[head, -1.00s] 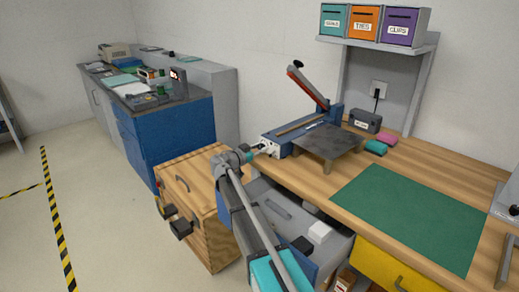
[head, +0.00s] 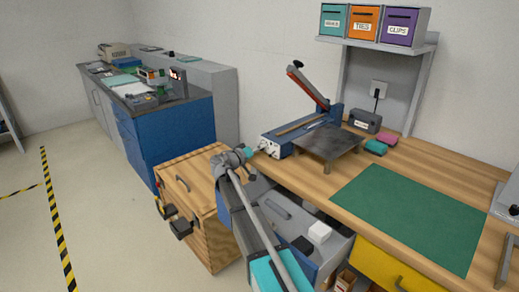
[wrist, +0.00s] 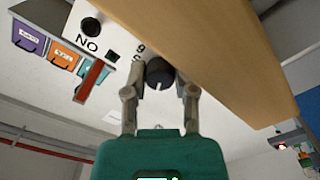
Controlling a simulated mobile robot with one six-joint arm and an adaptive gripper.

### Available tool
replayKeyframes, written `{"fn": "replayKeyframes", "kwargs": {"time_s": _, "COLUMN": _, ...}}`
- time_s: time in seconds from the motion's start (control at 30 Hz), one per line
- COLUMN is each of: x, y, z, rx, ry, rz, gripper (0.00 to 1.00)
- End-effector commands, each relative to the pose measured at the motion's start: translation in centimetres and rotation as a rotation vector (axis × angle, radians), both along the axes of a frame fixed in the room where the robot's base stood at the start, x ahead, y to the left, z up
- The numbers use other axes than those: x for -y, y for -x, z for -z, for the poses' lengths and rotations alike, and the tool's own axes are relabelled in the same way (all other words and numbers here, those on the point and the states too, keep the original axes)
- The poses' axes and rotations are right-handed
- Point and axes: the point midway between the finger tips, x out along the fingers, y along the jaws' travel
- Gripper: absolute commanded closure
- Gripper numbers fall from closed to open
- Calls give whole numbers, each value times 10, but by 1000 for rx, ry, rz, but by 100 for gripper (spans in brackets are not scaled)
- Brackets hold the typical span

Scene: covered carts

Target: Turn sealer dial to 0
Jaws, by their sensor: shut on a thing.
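The blue sealer (head: 290,136) with its raised red-and-grey lever stands at the back left of the wooden bench. Its white end panel (wrist: 115,28) shows in the wrist view, with a black knob, the letters "NO" and partly hidden digits. The dark dial (wrist: 160,73) has a white pointer line towards the bottom of that picture. My gripper (wrist: 160,80) is shut on the dial, one finger on each side. In the head view my gripper (head: 256,151) is small at the panel, and the dial cannot be made out there.
A dark metal stand (head: 328,142) is close beside the sealer on the bench. The bench's wooden edge (wrist: 210,50) runs close by my fingers in the wrist view. A wooden cabinet (head: 190,200) and an open grey drawer (head: 290,215) lie below my arm.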

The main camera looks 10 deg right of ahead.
Motion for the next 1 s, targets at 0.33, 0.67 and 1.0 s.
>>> {"fn": "replayKeyframes", "kwargs": {"time_s": 0.33, "x": 0, "y": -2, "z": -1, "rx": -290, "ry": 160, "rz": -1, "gripper": 100}}
{"fn": "replayKeyframes", "kwargs": {"time_s": 0.67, "x": 0, "y": -2, "z": -1, "rx": -564, "ry": 310, "rz": -1, "gripper": 100}}
{"fn": "replayKeyframes", "kwargs": {"time_s": 1.0, "x": 0, "y": -2, "z": -1, "rx": -809, "ry": 443, "rz": -1, "gripper": 100}}
